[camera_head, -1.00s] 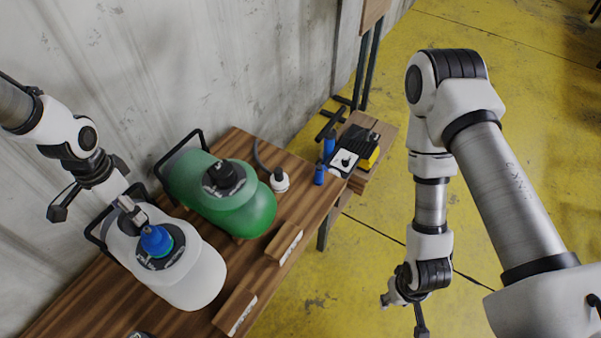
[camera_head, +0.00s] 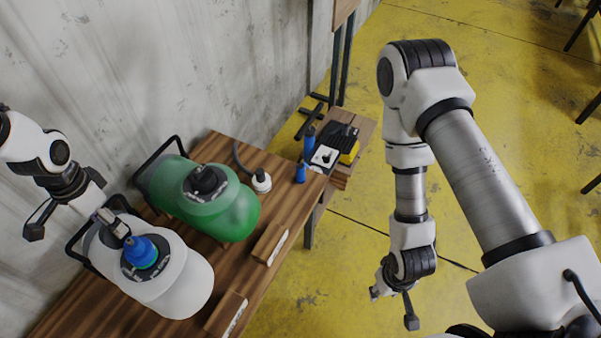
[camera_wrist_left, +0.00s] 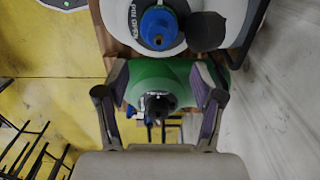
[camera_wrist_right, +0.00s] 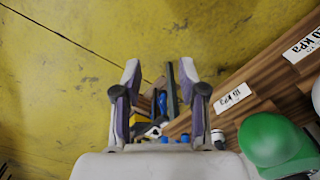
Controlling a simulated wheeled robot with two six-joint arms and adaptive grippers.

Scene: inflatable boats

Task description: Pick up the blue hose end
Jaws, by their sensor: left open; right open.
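A blue fitting (camera_head: 140,250) sits upright on the top of a white tank (camera_head: 185,290) at the lower left of the head view. It also shows at the top of the left wrist view (camera_wrist_left: 158,25). My left gripper (camera_head: 76,226) is open and empty, with one finger close beside the fitting; I cannot tell whether they touch. A small blue cylinder (camera_head: 300,173) stands farther off, at the far end of the wooden table. I cannot make out a hose on either blue piece. My right gripper (camera_head: 392,308) is open and empty over the yellow floor, right of the table.
A green tank (camera_head: 236,213) stands behind the white one, with a white hose end (camera_head: 261,181) beside it. Wooden blocks (camera_head: 270,243) with labels lie along the table's right edge. A grey wall (camera_head: 150,60) bounds the left.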

